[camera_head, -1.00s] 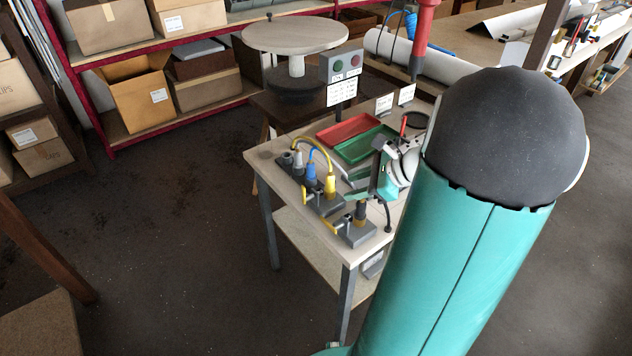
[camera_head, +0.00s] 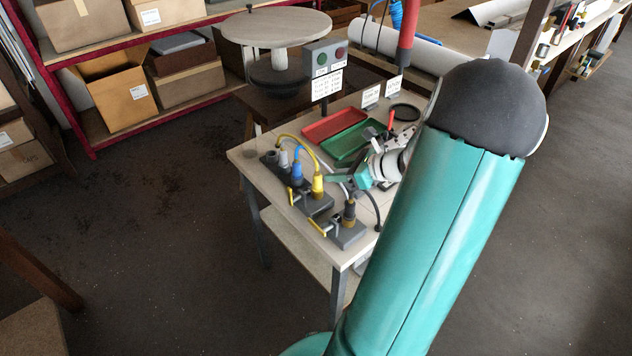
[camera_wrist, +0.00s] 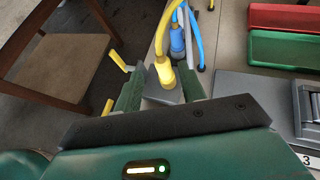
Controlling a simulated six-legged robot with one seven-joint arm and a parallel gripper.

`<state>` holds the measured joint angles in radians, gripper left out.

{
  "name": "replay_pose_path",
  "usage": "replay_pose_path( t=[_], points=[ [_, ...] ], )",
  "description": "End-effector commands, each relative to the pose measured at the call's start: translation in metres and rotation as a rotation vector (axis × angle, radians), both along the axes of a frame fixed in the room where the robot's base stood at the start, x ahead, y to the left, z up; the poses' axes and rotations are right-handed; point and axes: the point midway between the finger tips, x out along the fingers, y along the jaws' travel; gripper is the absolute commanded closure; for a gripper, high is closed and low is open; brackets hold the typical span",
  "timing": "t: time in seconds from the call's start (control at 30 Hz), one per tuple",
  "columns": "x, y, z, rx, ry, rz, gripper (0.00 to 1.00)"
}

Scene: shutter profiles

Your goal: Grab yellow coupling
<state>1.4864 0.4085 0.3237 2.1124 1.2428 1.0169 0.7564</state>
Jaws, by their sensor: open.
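The yellow coupling (camera_head: 318,184) stands upright on a grey block at the table's front-left edge, with a yellow cable arching from its top. In the wrist view the yellow coupling (camera_wrist: 164,70) shows between and just beyond my two green fingertips. My gripper (camera_wrist: 161,82) is open, with a finger to either side of the coupling's line and a gap visible. In the head view my gripper (camera_head: 335,181) is just right of the coupling. Whether a finger touches it I cannot tell.
A blue coupling (camera_head: 297,171) and a grey one (camera_head: 284,159) stand behind the yellow one. A dark coupling (camera_head: 349,213) sits in a front block with a yellow lever. Red (camera_head: 335,125) and green (camera_head: 352,146) trays lie behind. A button box (camera_head: 326,57) stands at the back.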

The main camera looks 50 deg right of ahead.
Motion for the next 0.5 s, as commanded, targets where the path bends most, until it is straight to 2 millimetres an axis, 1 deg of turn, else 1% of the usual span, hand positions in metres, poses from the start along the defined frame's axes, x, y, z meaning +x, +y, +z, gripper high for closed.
replay_pose_path(
  t=[0.03,0.1,0.2,0.37,0.5],
  points=[
    [0.009,0.004,-0.005,0.002,-0.001,0.005,0.6],
    [0.019,0.007,-0.01,0.001,-0.001,0.005,0.6],
    [0.029,0.009,-0.015,0.0,-0.001,0.006,0.6],
    [0.041,0.012,-0.021,0.001,-0.001,0.008,0.6],
    [0.061,0.014,-0.03,0.001,-0.002,0.008,0.6]
  ],
)
